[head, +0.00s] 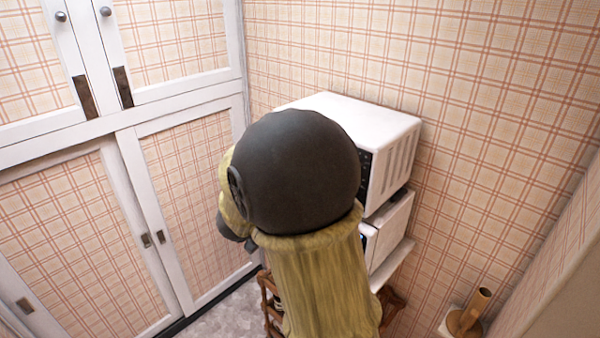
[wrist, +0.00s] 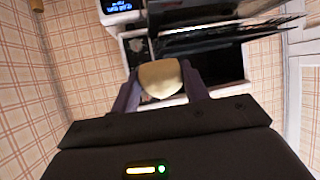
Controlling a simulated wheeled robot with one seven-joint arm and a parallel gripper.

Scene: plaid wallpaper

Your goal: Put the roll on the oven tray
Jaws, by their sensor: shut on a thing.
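The roll (wrist: 162,80) is pale yellow and rounded. In the wrist view it sits between the two fingers of my gripper (wrist: 159,74), which is shut on it. Just beyond it is a white oven with a dark opening (wrist: 218,66). Dark flat panels (wrist: 215,38) lie across the opening; I cannot tell which of them is the tray and which the door. The roll appears in front of the opening, apart from any surface as far as I can see. In the head view my arm hides the gripper, the roll and the oven front.
In the head view a white appliance (head: 350,115) stands on top of a smaller white one (head: 393,228), on a brown stand (head: 392,303) against the plaid wall. White-framed cabinets (head: 180,175) stand at left. A brown cylinder (head: 472,312) is at lower right.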

